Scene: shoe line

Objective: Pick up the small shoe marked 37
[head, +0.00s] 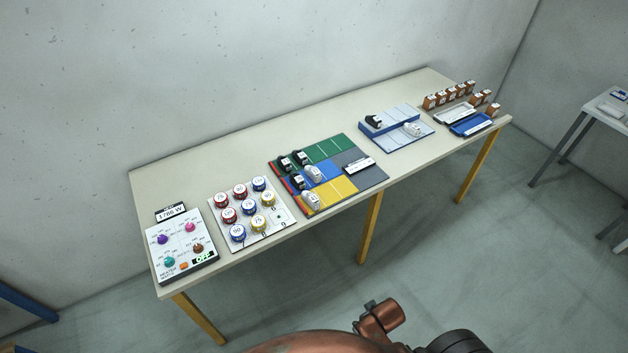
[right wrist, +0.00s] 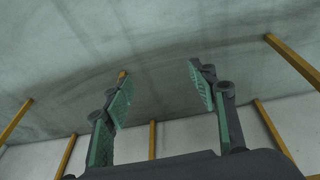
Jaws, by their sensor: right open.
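Several small shoes, black and white, stand on the table (head: 240,150) in the head view. A black shoe (head: 300,157) and a white shoe (head: 313,173) are on the green, blue and yellow board (head: 338,188). Another black shoe (head: 374,121) and a white shoe (head: 412,129) are on the pale blue board (head: 397,113). Their marks are too small to read, so I cannot tell which is marked 37. My right gripper (right wrist: 158,85) is open and empty in the right wrist view, with no shoe near it. My left gripper is not in view.
A control panel with knobs (head: 186,262) and a board of round numbered pieces (head: 273,232) are at the table's left. A blue tray (head: 472,124) and several small brown-and-white items (head: 450,94) are at the right end. A second table (head: 610,112) stands far right.

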